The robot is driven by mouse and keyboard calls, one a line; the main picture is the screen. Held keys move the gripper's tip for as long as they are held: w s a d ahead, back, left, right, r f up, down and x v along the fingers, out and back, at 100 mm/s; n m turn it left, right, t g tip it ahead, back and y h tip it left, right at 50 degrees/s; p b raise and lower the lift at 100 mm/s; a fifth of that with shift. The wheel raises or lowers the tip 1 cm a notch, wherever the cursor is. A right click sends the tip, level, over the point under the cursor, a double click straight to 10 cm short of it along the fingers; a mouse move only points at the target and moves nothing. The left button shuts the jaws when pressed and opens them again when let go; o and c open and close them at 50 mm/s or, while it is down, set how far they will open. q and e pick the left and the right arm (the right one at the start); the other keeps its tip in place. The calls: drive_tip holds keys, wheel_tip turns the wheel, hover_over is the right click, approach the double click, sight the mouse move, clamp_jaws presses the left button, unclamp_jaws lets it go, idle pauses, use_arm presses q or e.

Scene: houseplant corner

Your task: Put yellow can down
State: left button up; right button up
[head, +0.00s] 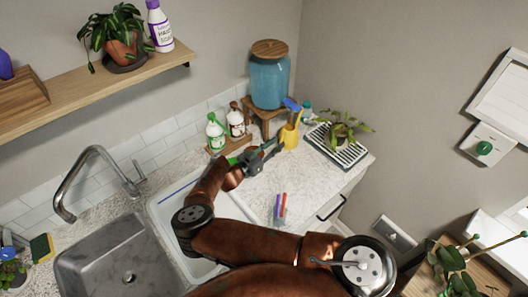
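The yellow can (289,137) is at the back of the speckled counter, in front of the wooden stand, and looks upright. A blue piece (291,104) shows at its top. My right gripper (277,148) is at the left side of the can, with its dark fingers pointing toward it. The fingertips are small and partly overlap the can, so I cannot tell whether they grip it or are only beside it. I also cannot tell whether the can's base rests on the counter. My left gripper is not in view.
A blue dispenser (269,80) on a wooden stand is behind the can. A plant (343,132) on a ribbed tray is to the right. Two bottles (215,132) (236,121) stand to the left. Colored markers (281,206) are nearer. The counter (310,178) between is clear.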

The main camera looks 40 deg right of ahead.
drive_tip(key=s+a+p, duration=0.1)
drive_tip(key=a+p, duration=0.1)
drive_tip(key=a, duration=0.6)
drive_tip(key=shift+s+a+r, duration=0.25)
drive_tip(key=shift+a+r, duration=0.1)
drive_tip(key=shift+r, duration=0.05)
